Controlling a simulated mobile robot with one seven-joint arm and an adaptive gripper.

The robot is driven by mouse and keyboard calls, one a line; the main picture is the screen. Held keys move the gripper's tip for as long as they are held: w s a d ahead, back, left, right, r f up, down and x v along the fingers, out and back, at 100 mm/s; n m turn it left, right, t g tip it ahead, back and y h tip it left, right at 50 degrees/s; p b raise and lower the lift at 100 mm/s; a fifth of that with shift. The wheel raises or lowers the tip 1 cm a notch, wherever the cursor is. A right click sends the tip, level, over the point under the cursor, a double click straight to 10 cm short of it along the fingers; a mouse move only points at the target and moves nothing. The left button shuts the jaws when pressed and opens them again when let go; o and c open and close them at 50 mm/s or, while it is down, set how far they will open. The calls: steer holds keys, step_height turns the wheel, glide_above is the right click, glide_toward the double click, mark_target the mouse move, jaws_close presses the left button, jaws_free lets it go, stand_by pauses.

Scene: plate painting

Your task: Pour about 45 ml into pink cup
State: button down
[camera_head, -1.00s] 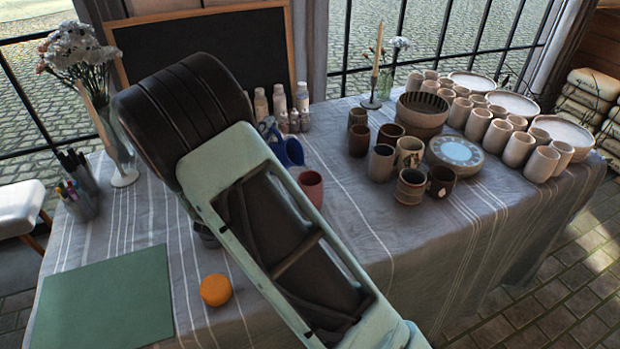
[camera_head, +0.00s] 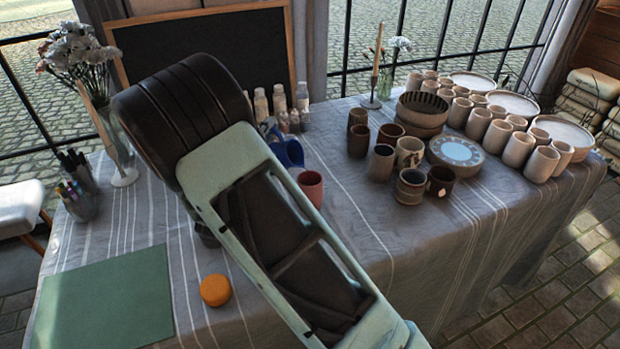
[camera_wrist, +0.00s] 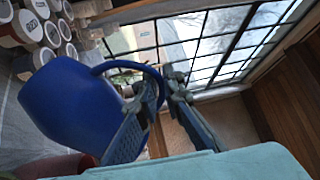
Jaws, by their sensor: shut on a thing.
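The blue jug (camera_head: 289,152) shows past the right side of my arm in the head view. It also fills the left half of the wrist view (camera_wrist: 75,108). My gripper (camera_wrist: 163,84) is shut on the jug's looped handle; my arm hides it in the head view. The pink cup (camera_head: 311,187) stands on the striped cloth just in front of and below the jug. A reddish piece of a cup (camera_wrist: 65,166) shows at the lower left of the wrist view, partly cut off. The jug's contents are not visible, and I see no stream.
Several small bottles (camera_head: 279,101) stand behind the jug. Dark and patterned cups (camera_head: 409,153) and many pale cups stand to the right. An orange ball-like object (camera_head: 215,290) and a green mat (camera_head: 105,300) lie at the front left. Cloth right of the pink cup is clear.

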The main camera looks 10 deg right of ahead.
steer(key=shift+r, duration=0.1)
steer(key=shift+w+a, duration=0.1)
steer(key=a+n, duration=0.1)
steer(key=w+a+f+n+y, duration=0.1)
steer(key=n, duration=0.3)
steer(key=shift+w+a+f+b, duration=0.25)
steer(key=shift+w+a+b, duration=0.1)
steer(key=shift+w+a, duration=0.05)
steer(key=shift+n, duration=0.8)
steer(key=f+b, duration=0.1)
steer(key=a+f, duration=0.1)
steer(key=f+b, duration=0.1)
steer(key=shift+w+a+f+b, duration=0.2)
steer(key=shift+w+f+b, duration=0.15)
steer(key=shift+f, duration=0.05)
steer(key=shift+w+a+r+n+y+p, duration=0.4)
steer(key=shift+r+n+p, duration=0.25)
steer(key=shift+n+p, duration=0.2)
steer(key=shift+a+r, duration=0.1)
